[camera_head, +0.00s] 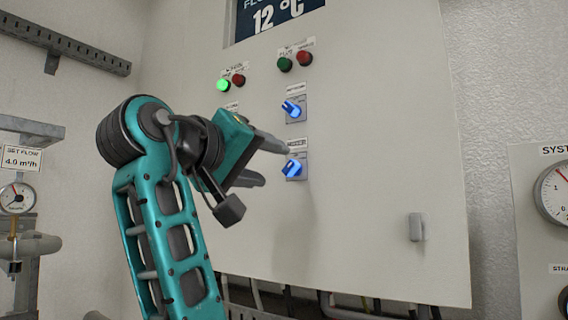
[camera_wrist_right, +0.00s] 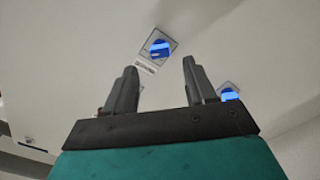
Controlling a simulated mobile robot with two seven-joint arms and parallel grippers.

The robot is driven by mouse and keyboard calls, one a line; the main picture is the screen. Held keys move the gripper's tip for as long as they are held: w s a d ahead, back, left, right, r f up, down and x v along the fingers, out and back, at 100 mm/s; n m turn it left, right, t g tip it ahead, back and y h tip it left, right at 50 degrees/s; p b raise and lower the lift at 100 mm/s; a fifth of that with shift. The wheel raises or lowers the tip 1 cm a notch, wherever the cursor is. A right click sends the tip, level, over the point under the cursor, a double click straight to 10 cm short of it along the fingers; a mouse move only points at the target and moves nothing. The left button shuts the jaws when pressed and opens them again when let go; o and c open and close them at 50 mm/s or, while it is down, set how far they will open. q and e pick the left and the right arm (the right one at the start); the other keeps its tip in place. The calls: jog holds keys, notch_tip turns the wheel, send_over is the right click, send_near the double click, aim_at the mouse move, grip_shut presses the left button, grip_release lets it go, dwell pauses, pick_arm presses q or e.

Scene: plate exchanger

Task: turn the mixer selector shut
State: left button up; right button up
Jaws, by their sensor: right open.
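The mixer selector (camera_head: 293,169) is the lower of two blue knobs on square plates on the pale cabinet front in the head view. The label above it is small and blurred. Its handle looks tilted. My right gripper (camera_head: 273,166) is open and empty, its fingertips just left of this knob; I cannot tell whether they touch it. In the right wrist view, a blue selector (camera_wrist_right: 160,46) shows between and beyond the open fingertips (camera_wrist_right: 160,66), apart from them. My left gripper is not in view.
The upper blue selector (camera_head: 292,108) sits above the mixer selector. Green and red lamps (camera_head: 295,62) and a display (camera_head: 275,18) are higher. In the wrist view, another blue selector (camera_wrist_right: 229,93) is beside the right finger. A cabinet latch (camera_head: 417,227) is at lower right.

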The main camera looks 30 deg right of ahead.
aim_at(288, 167)
jog(key=x, duration=0.6)
jog(key=shift+p, duration=0.35)
jog(key=shift+a, duration=0.1)
jog(key=shift+c, duration=0.3)
grip_shut()
